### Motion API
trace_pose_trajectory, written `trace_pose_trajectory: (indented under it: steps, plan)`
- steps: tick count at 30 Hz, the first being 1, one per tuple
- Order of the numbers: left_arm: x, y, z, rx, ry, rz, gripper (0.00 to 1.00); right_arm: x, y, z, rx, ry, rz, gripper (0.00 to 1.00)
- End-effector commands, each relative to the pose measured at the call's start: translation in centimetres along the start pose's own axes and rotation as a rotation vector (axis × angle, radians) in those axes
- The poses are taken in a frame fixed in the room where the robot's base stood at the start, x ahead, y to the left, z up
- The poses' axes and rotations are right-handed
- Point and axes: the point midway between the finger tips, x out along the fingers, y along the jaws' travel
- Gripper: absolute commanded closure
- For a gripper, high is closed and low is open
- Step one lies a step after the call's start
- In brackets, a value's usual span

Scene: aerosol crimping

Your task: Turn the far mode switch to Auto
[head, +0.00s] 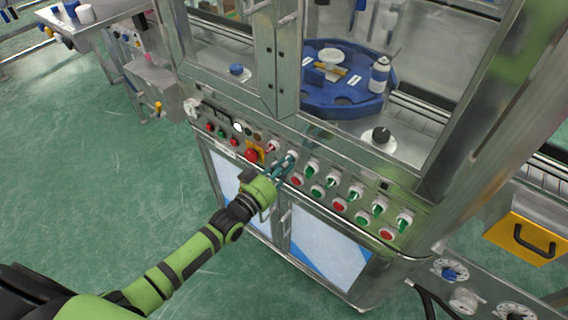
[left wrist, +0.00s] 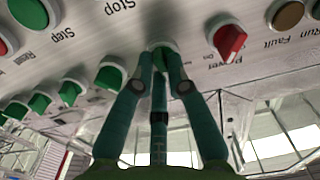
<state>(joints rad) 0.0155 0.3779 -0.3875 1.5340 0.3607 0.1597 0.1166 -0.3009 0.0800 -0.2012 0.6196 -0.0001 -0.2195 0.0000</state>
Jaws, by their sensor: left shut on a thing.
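A row of mode switches with green knobs runs along the machine's front panel (head: 345,190). My left gripper (head: 290,158) reaches the far end of this row, beside the red power switch (head: 272,146). In the left wrist view my gripper (left wrist: 163,62) is shut on a green switch knob (left wrist: 159,52), its fingers on both sides of it. The fingers cover most of this knob and its label, so I cannot tell its setting. The red power switch (left wrist: 229,40) is just right of it there. My right gripper is not in view.
Red and green push buttons sit below the switches, with one green button (head: 317,192) near my gripper. A red emergency button (head: 251,155) is left of it. A blue turntable (head: 335,105) is behind the frame. Green floor (head: 110,190) is clear at left.

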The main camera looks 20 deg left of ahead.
Motion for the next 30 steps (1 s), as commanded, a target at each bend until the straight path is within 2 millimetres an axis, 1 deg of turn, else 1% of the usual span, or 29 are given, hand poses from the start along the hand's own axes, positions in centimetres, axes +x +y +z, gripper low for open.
trace_pose_trajectory:
  steps: [6,15,21,30]
  plan:
    - [0.01,0.02,0.02,0.207,0.001,-0.001,1.0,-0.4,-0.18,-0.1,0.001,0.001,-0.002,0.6]
    - [0.01,-0.01,0.13,0.454,0.001,-0.001,1.0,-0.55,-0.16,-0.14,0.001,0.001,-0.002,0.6]
    - [0.02,0.0,0.19,0.567,0.001,0.0,1.0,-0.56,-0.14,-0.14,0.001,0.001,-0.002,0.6]
    - [0.0,-0.03,0.23,0.647,0.001,0.0,1.0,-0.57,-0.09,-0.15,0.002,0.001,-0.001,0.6]
